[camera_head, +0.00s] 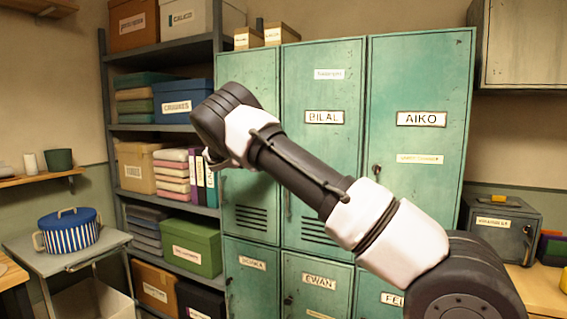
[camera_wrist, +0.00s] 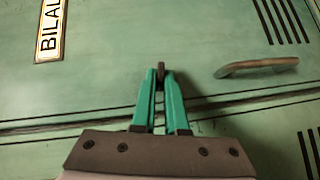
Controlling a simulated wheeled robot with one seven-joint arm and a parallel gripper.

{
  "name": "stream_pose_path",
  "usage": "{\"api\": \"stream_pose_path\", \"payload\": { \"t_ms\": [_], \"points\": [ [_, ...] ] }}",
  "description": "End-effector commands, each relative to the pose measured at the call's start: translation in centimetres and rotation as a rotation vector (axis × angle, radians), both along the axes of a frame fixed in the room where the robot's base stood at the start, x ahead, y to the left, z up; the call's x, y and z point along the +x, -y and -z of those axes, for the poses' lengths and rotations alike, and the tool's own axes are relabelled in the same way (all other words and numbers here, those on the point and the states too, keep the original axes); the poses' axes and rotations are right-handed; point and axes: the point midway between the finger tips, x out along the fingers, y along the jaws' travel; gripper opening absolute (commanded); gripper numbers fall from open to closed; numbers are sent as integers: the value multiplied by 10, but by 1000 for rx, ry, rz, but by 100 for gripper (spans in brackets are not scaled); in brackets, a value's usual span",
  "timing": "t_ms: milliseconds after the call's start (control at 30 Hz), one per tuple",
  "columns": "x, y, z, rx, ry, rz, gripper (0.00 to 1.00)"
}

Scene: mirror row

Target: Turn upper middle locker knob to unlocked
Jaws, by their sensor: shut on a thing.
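The upper middle locker (camera_head: 322,75) is a green metal door labelled BILAL, and its door also fills much of the wrist view (camera_wrist: 190,30). Its small dark knob (camera_wrist: 161,67) shows between my fingertips in the wrist view. My gripper (camera_wrist: 160,80) has green fingers, shut on the knob from both sides. The knob's grip looks lined up with the fingers; I cannot read any lock marking. The door's metal handle (camera_wrist: 256,67) lies to the right of the knob in the wrist view. In the head view my arm hides the knob.
The AIKO locker (camera_head: 418,80) with its own knob stands to the right. Lower lockers, one labelled EWAN (camera_head: 318,281), sit below. A grey shelf (camera_head: 165,128) with boxes stands left. A small dark safe-like box (camera_head: 500,226) sits on a bench at right.

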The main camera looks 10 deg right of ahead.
Motion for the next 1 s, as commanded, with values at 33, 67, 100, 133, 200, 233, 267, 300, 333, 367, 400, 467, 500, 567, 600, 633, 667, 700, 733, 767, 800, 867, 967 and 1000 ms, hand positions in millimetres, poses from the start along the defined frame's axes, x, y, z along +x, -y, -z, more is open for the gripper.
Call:
{"api": "stream_pose_path", "payload": {
  "t_ms": [33,67,100,133,200,233,267,300,333,367,400,467,500,567,600,633,667,700,733,767,800,867,967,1000],
  "points": [
    [0,-1,1,-28,-19,-3,0],
    [1,-1,2,-44,-30,-3,0],
    [1,-1,2,-63,-44,-3,0],
    [0,-1,2,-76,-54,-2,0],
    [0,-1,2,-102,-73,-2,0],
    [0,-1,3,-112,-81,-2,0],
    [0,-1,3,-123,-89,-2,0],
    [1,-1,3,-134,-97,-3,0],
    [1,-1,3,-141,-102,-3,0],
    [1,-1,3,-147,-106,-3,0],
    [1,-1,3,-155,-112,-3,0],
    [1,-1,3,-163,-119,-3,0],
    [0,-1,3,-167,-122,-3,0],
    [1,-1,3,-171,-126,-3,0],
    [0,-1,3,-173,-127,-3,0],
    [0,-1,3,-174,-127,-3,0],
    [0,-1,3,-175,-128,-3,0],
    [1,-1,3,-175,-128,-3,0],
    [0,-1,3,-176,-129,-3,0],
    [1,-1,3,-175,-128,-3,0],
    [1,-1,3,-175,-128,-3,0],
    [1,-1,3,-175,-128,-3,0],
    [1,-1,3,-175,-128,-3,0],
    [1,-1,3,-175,-128,-3,23]
  ]
}}
